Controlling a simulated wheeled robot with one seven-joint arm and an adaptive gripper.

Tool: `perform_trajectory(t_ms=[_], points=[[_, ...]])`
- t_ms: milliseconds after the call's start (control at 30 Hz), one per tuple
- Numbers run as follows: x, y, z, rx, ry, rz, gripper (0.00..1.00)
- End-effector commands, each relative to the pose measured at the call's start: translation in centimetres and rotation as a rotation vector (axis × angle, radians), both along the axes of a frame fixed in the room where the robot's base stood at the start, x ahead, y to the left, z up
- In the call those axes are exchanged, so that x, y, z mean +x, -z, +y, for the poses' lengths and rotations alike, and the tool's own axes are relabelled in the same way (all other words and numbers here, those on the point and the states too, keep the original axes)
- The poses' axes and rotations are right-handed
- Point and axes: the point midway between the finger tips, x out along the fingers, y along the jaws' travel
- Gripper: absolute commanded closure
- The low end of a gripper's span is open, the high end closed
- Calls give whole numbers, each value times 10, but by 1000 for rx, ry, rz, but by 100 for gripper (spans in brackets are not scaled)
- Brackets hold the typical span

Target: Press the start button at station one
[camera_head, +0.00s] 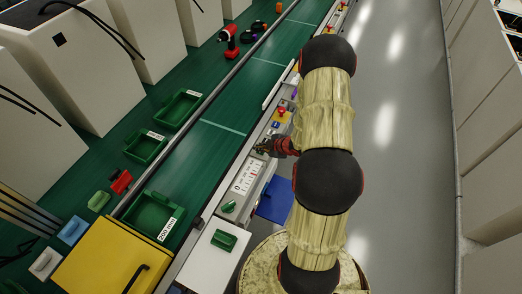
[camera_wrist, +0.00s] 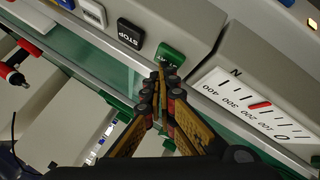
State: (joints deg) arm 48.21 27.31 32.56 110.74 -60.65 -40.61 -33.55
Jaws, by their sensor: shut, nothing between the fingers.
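The green button (camera_wrist: 170,54) sits on the grey control panel in the wrist view, beside the black STOP button (camera_wrist: 130,33). Its label is not readable, and in the head view my gripper seems to hide it. My gripper (camera_wrist: 163,74) is shut and empty, with its fingertips at the lower edge of the green button in the picture. I cannot tell whether they touch it. In the head view my gripper (camera_head: 262,147) is over the panel, just above the gauge (camera_head: 245,177) in the picture.
The gauge with a red pointer (camera_wrist: 260,105) lies right of the green button in the wrist view. A red emergency button (camera_head: 281,112) on yellow sits farther along the panel. A green knob (camera_head: 228,207) is nearer. Green bins (camera_head: 146,147) line the bench. The aisle floor (camera_head: 400,160) is clear.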

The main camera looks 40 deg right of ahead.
Motion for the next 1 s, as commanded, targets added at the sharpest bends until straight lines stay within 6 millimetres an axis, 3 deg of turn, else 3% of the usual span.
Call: perform_trajectory(t_ms=[200, 633, 1000], points=[[0, -13, 0, -1, -1, 0, 100], [0, -16, 0, 0, 0, 0, 100], [0, -48, 0, 0, 1, -1, 100]])
